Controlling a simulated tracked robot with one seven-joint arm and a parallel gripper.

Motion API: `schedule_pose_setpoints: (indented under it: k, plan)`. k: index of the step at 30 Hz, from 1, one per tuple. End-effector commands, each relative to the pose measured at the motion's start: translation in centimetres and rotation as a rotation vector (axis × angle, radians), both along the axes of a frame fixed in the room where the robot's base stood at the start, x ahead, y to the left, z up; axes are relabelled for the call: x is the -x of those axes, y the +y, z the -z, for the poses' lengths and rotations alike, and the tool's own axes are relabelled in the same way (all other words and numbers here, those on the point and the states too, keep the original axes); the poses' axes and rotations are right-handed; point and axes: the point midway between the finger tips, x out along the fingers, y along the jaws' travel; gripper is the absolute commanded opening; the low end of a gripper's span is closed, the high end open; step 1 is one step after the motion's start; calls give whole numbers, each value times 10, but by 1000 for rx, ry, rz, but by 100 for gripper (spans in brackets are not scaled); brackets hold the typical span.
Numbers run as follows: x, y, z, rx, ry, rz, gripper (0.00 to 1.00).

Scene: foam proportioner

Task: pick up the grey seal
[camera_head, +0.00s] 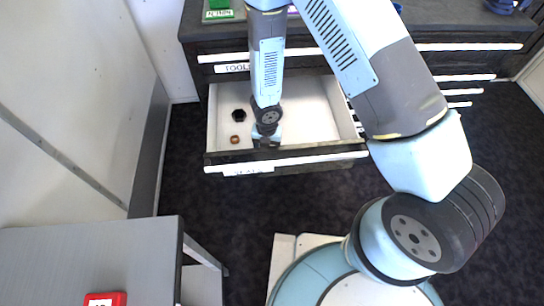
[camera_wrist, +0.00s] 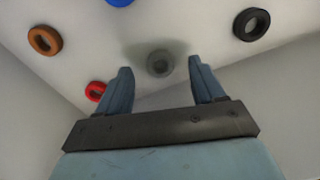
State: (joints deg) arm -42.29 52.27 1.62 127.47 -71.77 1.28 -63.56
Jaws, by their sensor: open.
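The grey seal (camera_wrist: 160,63) lies on the pale drawer floor in the wrist view, a small dark grey ring in a soft shadow. My gripper (camera_wrist: 160,76) is open, with one finger to the left of the seal and one to the right. The seal appears beyond the fingertips, not touched by them. In the head view my gripper (camera_head: 267,138) reaches down into the open drawer (camera_head: 312,108). The grey seal is hidden behind my arm there.
The wrist view shows an orange ring (camera_wrist: 45,40), a red ring (camera_wrist: 96,91), a black ring (camera_wrist: 251,24) and part of a blue ring (camera_wrist: 120,1) around the seal. The drawer's walls are close to my gripper. A grey table (camera_head: 90,255) stands at lower left.

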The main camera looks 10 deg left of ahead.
Motion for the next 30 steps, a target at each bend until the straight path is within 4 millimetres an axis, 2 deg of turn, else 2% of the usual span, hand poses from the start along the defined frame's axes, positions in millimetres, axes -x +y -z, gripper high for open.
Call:
schedule_pose_setpoints:
  k: [9, 20, 30]
  plan:
    - [0, 1, 25, 0, -1, -1, 68]
    - [-1, 1, 29, -1, -3, 0, 68]
    - [-1, 1, 29, -1, -3, 1, 35]
